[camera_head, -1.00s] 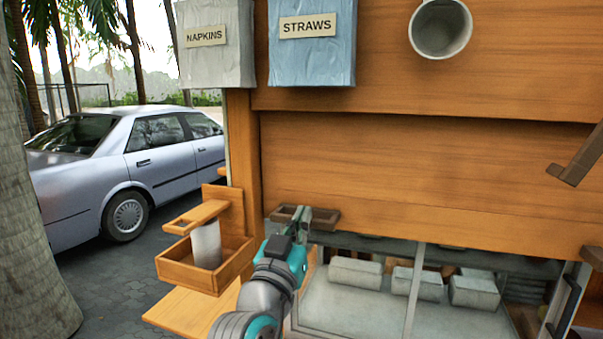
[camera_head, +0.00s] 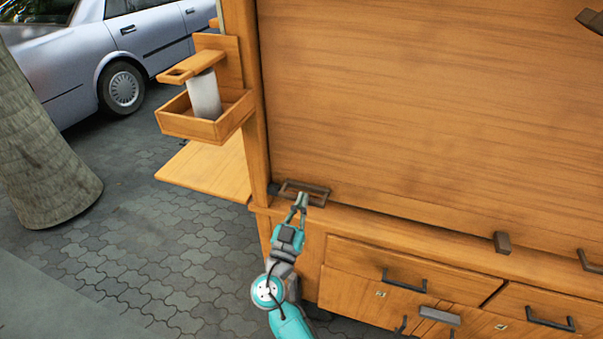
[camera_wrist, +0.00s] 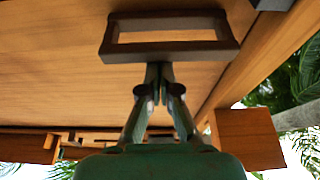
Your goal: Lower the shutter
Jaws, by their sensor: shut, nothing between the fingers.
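The wooden shutter (camera_head: 420,110) is a broad plank panel that now covers the stall's opening, its lower edge down near the counter ledge. A dark rectangular handle (camera_head: 318,194) sits at the shutter's lower left corner; it also shows in the wrist view (camera_wrist: 170,50). My gripper (camera_head: 303,197) is shut and empty, its fingertips at the handle. In the wrist view my gripper (camera_wrist: 158,70) has its fingertips together at the handle's near bar, not around it. I cannot tell whether they touch it.
A wooden side box (camera_head: 215,128) with a white cylinder (camera_head: 205,95) and a side shelf (camera_head: 210,165) stand to the left. Drawers with dark handles (camera_head: 405,282) lie below the ledge. A small dark block (camera_head: 502,243) is on the right.

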